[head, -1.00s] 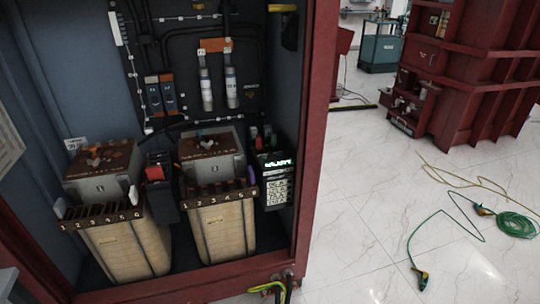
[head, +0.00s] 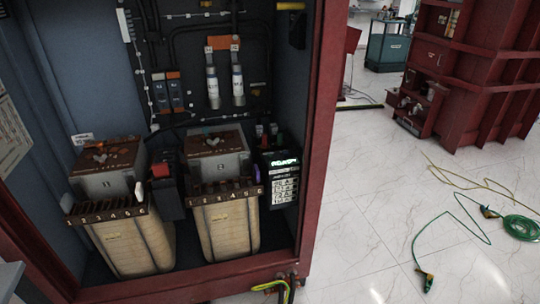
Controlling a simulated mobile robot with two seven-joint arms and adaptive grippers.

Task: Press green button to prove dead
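A black device (head: 284,180) with a lit green display and a column of white labels stands at the right inside the red cabinet. Small green and red parts show just above it, too small to tell whether one is a button. Two transformer-like units stand beside it, a left one (head: 128,240) and a right one (head: 227,228), each with a grey box and brown top above a numbered terminal strip. A black part with a red top (head: 162,170) stands between them. Neither gripper is in view.
The red cabinet frame (head: 320,130) borders the opening on the right and along the bottom. A green cable (head: 522,227) with clips lies on the white floor at right. A large red housing (head: 475,80) stands behind it.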

